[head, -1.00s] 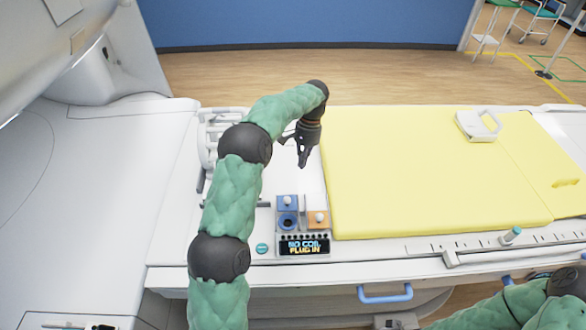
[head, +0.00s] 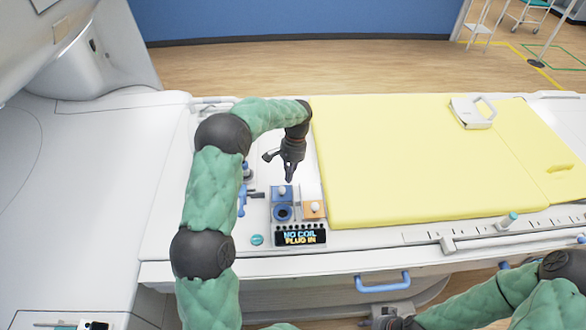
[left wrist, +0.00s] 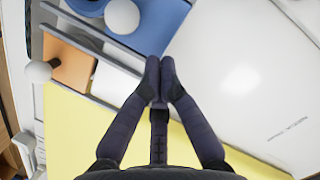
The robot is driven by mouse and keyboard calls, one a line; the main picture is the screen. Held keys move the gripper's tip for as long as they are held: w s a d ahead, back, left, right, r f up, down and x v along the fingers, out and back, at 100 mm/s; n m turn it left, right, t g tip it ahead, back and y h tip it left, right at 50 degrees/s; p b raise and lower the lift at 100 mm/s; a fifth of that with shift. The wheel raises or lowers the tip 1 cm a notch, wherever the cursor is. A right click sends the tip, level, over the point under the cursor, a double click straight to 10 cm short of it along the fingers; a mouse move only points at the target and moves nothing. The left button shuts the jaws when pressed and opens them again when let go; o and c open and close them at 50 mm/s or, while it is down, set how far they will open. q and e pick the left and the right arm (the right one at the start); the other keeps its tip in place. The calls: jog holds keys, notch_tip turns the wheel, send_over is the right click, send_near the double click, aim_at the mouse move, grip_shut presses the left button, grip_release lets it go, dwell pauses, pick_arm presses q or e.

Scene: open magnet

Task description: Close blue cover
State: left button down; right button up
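The blue cover (head: 275,194) with a white round knob lies just behind the blue socket (head: 283,213), whose round dark opening is uncovered. My left gripper (head: 289,179) hangs pointing down just above and behind the cover's knob. Its fingertips are together with nothing between them, and in the left wrist view (left wrist: 160,68) they appear near the cover's edge. Whether they touch it is unclear.
An orange cover (head: 312,214) with a white knob sits right of the blue socket. A display (head: 300,236) reads "NO COIL PLUG IN". A yellow mattress (head: 410,165) lies to the right. A blue handle (head: 382,283) is in front. Bare white surface (head: 80,210) is at left.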

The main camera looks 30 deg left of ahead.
aim_at(281, 189)
pick_arm(q)
jog(key=shift+s+r, duration=0.15)
jog(key=shift+s, duration=0.7)
jog(key=s+d, duration=0.1)
jog(key=s, duration=0.1)
jog(key=s+d, duration=0.1)
jog(key=s, duration=0.1)
jog(key=s+d, duration=0.2)
jog(key=shift+s+p, duration=0.3)
jog(key=shift+s, duration=0.05)
jog(key=shift+w, duration=0.1)
